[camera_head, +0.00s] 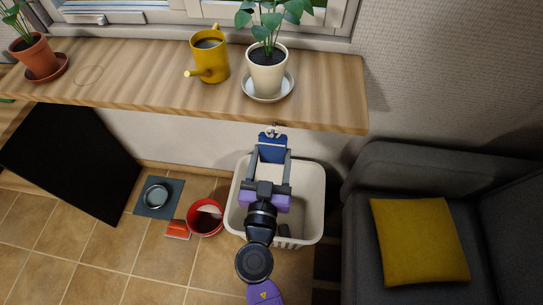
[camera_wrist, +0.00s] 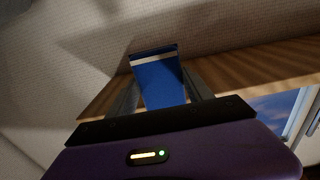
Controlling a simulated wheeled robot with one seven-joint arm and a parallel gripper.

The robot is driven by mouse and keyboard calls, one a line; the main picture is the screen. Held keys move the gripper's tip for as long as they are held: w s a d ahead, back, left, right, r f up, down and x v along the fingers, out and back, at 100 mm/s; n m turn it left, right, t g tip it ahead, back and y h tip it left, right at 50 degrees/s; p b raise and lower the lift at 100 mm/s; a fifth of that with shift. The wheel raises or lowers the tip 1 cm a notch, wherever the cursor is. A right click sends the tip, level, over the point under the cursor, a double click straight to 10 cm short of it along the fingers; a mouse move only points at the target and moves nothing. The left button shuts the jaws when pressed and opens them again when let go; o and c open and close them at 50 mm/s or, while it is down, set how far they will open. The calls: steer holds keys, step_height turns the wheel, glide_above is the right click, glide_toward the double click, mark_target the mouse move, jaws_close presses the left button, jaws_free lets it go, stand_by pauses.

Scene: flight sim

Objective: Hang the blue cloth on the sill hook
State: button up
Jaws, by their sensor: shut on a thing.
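The blue cloth (camera_head: 271,154) is held between the two fingers of my gripper (camera_head: 272,160), just below the front edge of the wooden sill (camera_head: 150,85). In the wrist view the cloth (camera_wrist: 158,86) is a flat blue strip with a pale band near its far end. My gripper is shut on it there too (camera_wrist: 162,97). A small metal piece, seemingly the sill hook (camera_head: 275,126), shows at the sill edge right by the cloth's far end. I cannot tell whether the cloth touches it or is looped over it.
On the sill stand a yellow watering can (camera_head: 210,57), a potted plant (camera_head: 267,72) on a saucer and a terracotta pot (camera_head: 36,56). Below my arm is a cream bin (camera_head: 318,205). A red bucket (camera_head: 205,223) stands left of it; a grey sofa (camera_head: 380,170) is right.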

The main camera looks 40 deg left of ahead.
steer(key=o, duration=1.6)
steer(key=shift+s, duration=0.1)
steer(key=b+v, duration=0.1)
steer(key=v, duration=0.6)
steer(key=shift+s+d+b, duration=0.2)
steer(key=shift+s+b, duration=0.1)
